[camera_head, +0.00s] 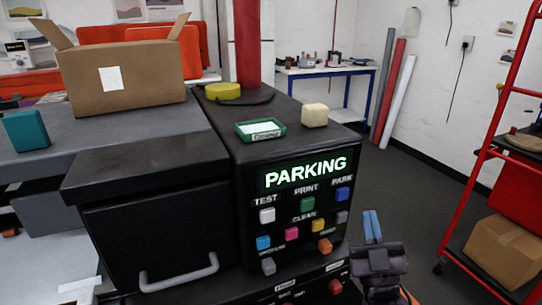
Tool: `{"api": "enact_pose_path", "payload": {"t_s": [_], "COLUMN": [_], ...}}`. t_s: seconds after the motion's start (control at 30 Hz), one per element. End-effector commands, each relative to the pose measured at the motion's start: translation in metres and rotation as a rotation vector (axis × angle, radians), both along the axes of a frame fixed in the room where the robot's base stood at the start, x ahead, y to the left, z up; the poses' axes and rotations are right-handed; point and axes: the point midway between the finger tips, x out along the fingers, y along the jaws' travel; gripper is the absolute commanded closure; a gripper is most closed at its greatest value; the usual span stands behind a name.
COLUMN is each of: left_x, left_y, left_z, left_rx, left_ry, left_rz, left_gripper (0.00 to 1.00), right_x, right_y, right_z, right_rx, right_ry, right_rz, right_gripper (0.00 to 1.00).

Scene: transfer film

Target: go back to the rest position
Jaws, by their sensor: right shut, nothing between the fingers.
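My right gripper (372,225) is at the lower right of the head view, pointing up, with its two blue fingers together and nothing between them. It is beside the right edge of the black machine's front panel (250,215), with no visible contact. My left gripper is not in view. The panel has a lit PARKING display (306,172) and several coloured buttons, among them a blue PARK button (342,194) and a green PRINT button (307,204).
On the machine sit a green tray (260,129), a cream block (314,115) and a yellow roll (222,91). An open cardboard box (125,78) stands left. A red rack (487,150) is at right. Grey floor (405,195) lies between machine and rack.

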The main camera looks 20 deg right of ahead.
Motion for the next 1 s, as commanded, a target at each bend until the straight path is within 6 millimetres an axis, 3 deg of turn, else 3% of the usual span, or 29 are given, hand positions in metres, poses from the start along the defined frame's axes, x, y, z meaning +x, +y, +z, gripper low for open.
{"api": "enact_pose_path", "payload": {"t_s": [0.27,0.37,0.53,0.67,0.8,0.9,1.0], "left_x": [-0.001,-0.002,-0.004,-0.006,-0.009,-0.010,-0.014], "left_y": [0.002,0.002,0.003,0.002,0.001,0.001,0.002], "left_z": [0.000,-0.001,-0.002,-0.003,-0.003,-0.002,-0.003], "left_rx": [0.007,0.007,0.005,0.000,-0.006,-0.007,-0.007], "left_ry": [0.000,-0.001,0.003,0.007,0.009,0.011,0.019], "left_rz": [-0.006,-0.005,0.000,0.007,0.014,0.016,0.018], "left_gripper": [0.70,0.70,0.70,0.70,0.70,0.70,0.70], "right_x": [0.011,0.025,0.025,-0.005,-0.060,-0.103,-0.135], "right_y": [-0.007,-0.001,0.017,0.033,0.047,0.053,0.054], "right_z": [-0.021,-0.043,-0.108,-0.175,-0.237,-0.268,-0.284], "right_rx": [0.105,0.196,0.323,0.395,0.432,0.429,0.419], "right_ry": [0.118,0.239,0.539,0.813,1.068,1.193,1.262], "right_rz": [0.018,0.065,0.154,0.198,0.219,0.225,0.225], "right_gripper": [1.00,1.00,1.00,1.00,1.00,1.00,1.00]}}
